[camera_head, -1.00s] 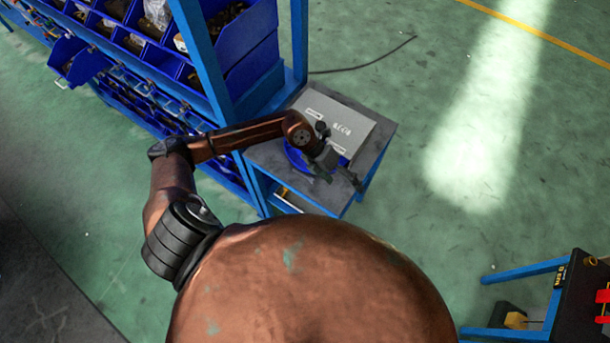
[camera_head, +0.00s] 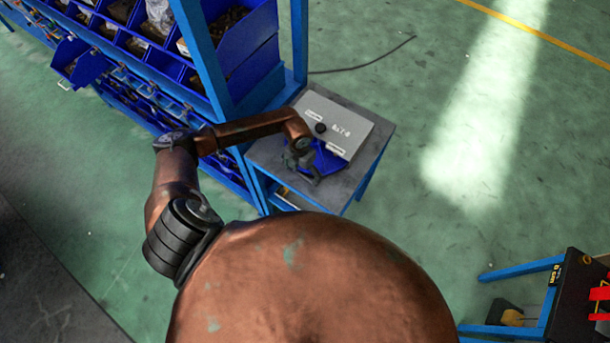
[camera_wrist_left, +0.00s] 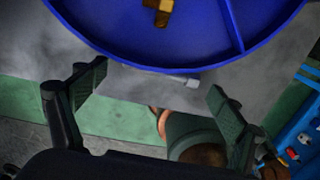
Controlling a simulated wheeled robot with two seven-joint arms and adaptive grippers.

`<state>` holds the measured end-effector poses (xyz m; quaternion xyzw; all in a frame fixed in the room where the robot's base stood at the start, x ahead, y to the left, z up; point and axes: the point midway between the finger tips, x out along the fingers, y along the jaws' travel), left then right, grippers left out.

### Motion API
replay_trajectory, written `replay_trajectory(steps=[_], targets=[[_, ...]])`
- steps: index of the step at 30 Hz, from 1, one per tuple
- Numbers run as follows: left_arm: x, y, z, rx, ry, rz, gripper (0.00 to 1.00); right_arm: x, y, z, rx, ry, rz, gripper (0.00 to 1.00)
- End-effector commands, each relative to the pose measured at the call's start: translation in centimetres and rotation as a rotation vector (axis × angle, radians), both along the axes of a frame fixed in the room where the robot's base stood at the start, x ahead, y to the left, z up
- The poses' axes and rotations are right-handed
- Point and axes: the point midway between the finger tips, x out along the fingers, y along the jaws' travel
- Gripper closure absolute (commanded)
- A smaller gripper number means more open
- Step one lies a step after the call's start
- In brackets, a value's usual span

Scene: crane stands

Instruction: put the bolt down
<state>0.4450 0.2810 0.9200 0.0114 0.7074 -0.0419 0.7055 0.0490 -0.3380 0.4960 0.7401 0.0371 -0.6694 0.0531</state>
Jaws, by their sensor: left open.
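My left gripper (camera_head: 312,174) is over the small side table, beside the blue round tray (camera_head: 329,162). In the left wrist view its two fingers (camera_wrist_left: 152,103) are wide apart with nothing gripped between them. The tray's blue rim (camera_wrist_left: 130,62) fills the top of that view. A brass-coloured piece (camera_wrist_left: 160,14) lies in the tray, cut off by the picture's edge. A small light-grey piece (camera_wrist_left: 192,83), perhaps the bolt, shows just below the rim; I cannot tell what it rests on. The bolt cannot be made out in the head view. My right gripper is not in view.
The grey side table (camera_head: 374,150) carries a grey case (camera_head: 345,110) behind the tray, with a dark round knob near it. A blue rack with bins (camera_head: 240,50) stands close on the left. Open green floor lies to the right; another blue-framed stand (camera_head: 525,272) is at lower right.

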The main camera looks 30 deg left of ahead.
Motion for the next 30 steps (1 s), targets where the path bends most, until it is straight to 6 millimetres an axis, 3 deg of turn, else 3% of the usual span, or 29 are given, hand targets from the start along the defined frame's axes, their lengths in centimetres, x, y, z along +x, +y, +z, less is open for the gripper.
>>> replay_trajectory(steps=[8,30], targets=[[0.02,-0.03,-0.28,0.0,-0.001,-0.001,0.12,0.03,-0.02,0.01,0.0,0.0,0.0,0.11],[0.05,-0.04,-0.21,-0.001,-0.001,0.0,0.61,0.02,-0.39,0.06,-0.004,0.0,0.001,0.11]])
